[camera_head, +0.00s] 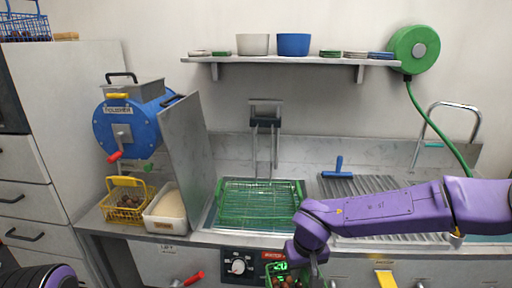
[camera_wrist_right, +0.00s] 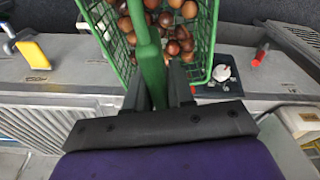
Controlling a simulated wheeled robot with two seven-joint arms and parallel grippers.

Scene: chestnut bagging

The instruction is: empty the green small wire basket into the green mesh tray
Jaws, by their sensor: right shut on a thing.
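The green small wire basket (camera_wrist_right: 203,52) holds several brown chestnuts and fills the top middle of the right wrist view. My right gripper (camera_wrist_right: 160,92) is shut on the basket's green handle. In the head view the basket (camera_head: 270,281) shows only partly at the bottom edge, below my purple right arm, in front of the counter. The green mesh tray (camera_head: 228,203) lies over the sink basin behind it, and no chestnuts show on it. My left gripper is not in view; only part of my left arm shows at the bottom left.
A yellow wire basket (camera_head: 127,203) with chestnuts and a white bin (camera_head: 165,219) stand left of the tray, beside a grey upright panel (camera_head: 185,150). A blue drum machine (camera_head: 130,124) is behind them. A control panel with a dial (camera_head: 238,266) is on the counter front.

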